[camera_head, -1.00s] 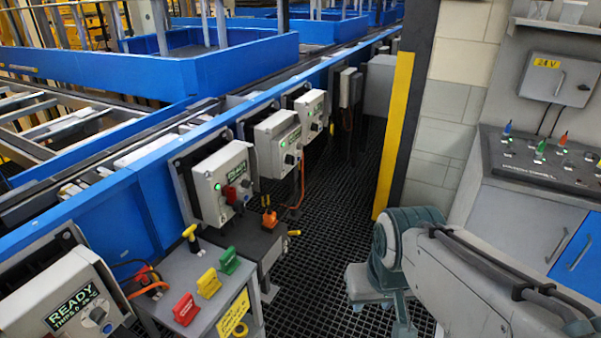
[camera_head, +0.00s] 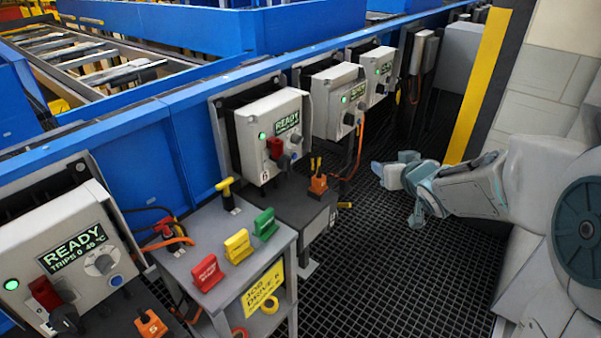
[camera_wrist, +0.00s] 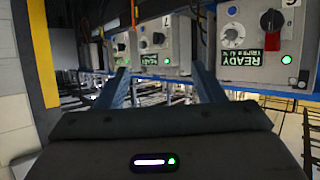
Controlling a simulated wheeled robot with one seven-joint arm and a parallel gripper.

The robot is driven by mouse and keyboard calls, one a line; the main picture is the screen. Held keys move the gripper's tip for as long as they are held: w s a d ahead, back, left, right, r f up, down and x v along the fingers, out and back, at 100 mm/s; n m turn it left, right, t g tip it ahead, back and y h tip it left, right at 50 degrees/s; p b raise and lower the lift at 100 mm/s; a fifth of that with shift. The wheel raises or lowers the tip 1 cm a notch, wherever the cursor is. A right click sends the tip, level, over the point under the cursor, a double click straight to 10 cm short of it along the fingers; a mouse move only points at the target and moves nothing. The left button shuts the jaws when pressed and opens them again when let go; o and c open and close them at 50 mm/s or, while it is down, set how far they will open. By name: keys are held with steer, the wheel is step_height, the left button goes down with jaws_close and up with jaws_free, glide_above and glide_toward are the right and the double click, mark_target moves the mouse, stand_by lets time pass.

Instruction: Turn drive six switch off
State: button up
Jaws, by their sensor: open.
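The drive six box (camera_head: 270,130) is a pale grey panel marked 6, with a lit green lamp (camera_head: 262,136), a READY display and a dial. Its red switch handle (camera_head: 275,148) sits on the lower front. My gripper (camera_head: 392,178) is right of this box, apart from it, over the dark grating. In the wrist view my gripper (camera_wrist: 162,80) is open and empty, its two fingers spread. A READY box (camera_wrist: 250,62) with a red handle (camera_wrist: 272,42) and black knob shows inverted at right there; its number is unclear.
Another READY box (camera_head: 75,260) stands at near left. A small grey stand (camera_head: 225,290) carries red, yellow and green tags. More drive boxes (camera_head: 338,98) line the blue conveyor. A yellow and black post (camera_head: 485,85) stands behind my arm. The grating (camera_head: 385,270) is open floor.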

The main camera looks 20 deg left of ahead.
steer(key=w+a+f+n+y+b, duration=0.2)
steer(key=a+f+y+b, duration=0.1)
steer(key=a+f+y, duration=0.3)
steer(key=n+g+y+b, duration=0.3)
steer(key=g+y+b, duration=0.1)
steer(key=y, duration=0.1)
glide_toward(291, 167)
steer(key=b+x, duration=0.1)
steer(key=x, duration=0.9)
steer(key=shift+a, duration=0.1)
steer(key=c, duration=1)
